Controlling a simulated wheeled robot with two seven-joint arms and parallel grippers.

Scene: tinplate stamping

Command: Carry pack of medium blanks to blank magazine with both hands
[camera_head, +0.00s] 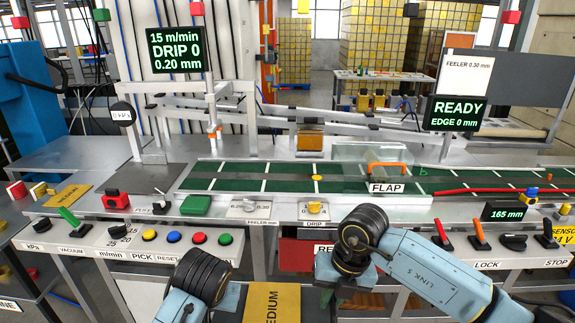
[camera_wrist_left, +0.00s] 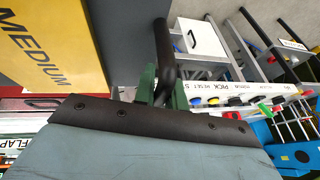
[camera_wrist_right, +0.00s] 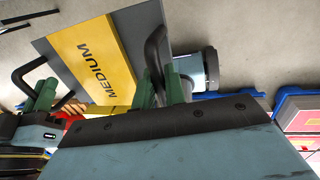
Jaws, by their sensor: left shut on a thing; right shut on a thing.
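The pack of medium blanks is a grey slab with a yellow MEDIUM band (camera_head: 272,302). It shows at the bottom of the head view, in front of the console and between my arms, partly cut off. In the left wrist view the pack (camera_wrist_left: 45,40) is at upper left, and the green fingers of my left gripper (camera_wrist_left: 160,85) are shut on its black handle. In the right wrist view the pack (camera_wrist_right: 85,65) spans the upper left, and my right gripper (camera_wrist_right: 168,85) is shut on the other black handle. I cannot tell which part is the blank magazine.
The console front (camera_head: 130,240) carries buttons and knobs close ahead of my arms. Behind it runs a green belt (camera_head: 260,178) with a clear FLAP cover (camera_head: 370,165). A bare dark plate (camera_head: 145,176) lies left of the belt. Red and orange levers (camera_head: 480,232) stand at right.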

